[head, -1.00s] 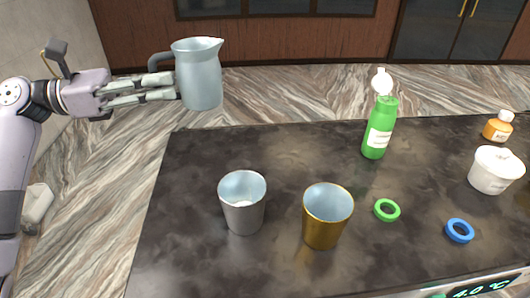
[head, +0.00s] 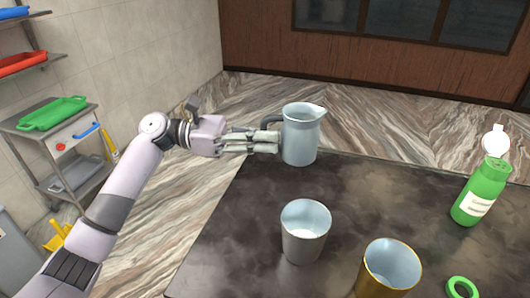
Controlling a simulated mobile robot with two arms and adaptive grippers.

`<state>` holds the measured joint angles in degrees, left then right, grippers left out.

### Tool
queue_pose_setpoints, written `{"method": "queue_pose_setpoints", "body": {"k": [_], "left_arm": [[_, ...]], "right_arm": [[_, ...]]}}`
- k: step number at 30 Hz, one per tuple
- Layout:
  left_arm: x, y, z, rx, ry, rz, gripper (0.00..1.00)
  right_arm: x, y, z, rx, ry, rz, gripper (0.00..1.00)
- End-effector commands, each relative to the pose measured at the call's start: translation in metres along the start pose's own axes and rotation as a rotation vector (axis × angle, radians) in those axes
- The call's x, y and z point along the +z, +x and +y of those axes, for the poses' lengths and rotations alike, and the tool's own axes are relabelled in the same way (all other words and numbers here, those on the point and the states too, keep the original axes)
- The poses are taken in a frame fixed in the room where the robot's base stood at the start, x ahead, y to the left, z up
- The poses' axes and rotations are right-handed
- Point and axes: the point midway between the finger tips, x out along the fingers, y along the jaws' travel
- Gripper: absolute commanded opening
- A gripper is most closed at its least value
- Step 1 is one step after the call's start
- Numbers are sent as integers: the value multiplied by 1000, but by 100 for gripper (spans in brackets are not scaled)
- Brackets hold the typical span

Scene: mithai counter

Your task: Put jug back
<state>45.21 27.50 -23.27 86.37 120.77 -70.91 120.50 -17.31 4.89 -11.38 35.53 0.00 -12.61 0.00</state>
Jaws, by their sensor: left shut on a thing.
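The jug (head: 301,137) is pale silver-blue metal with a dark handle on its left and a spout on its right. It is upright near the far left edge of the dark counter. My left gripper (head: 276,141) is shut on the jug's handle from the left. I cannot tell whether the jug's base touches the counter. My right gripper is not in view.
At the left stands a metal cart with a green tray (head: 54,113), below shelves holding a red tray (head: 20,63).

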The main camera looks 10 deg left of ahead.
Motion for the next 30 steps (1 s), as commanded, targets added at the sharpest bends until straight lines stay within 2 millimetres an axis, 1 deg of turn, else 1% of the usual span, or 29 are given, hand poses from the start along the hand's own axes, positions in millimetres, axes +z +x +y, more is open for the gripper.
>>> {"method": "queue_pose_setpoints", "body": {"k": [2,5,9,12,15,19,25,26,30], "left_arm": [[-4,0,0,0,0,-3,0],[-12,0,0,0,-1,-3,0],[-33,0,0,0,-3,-3,0],[-44,0,0,-1,-1,-3,0],[-49,0,0,-1,1,-3,0],[-49,0,0,-1,2,-3,0],[-52,0,0,-1,1,-3,0],[-53,0,0,-1,1,-1,12],[-53,0,0,-1,1,0,21]], "right_arm": [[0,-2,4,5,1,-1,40],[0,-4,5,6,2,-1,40],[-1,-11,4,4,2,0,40],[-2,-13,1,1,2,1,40],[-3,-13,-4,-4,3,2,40],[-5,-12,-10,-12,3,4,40],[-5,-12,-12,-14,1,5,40],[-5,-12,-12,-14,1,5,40],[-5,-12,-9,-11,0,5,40]]}}
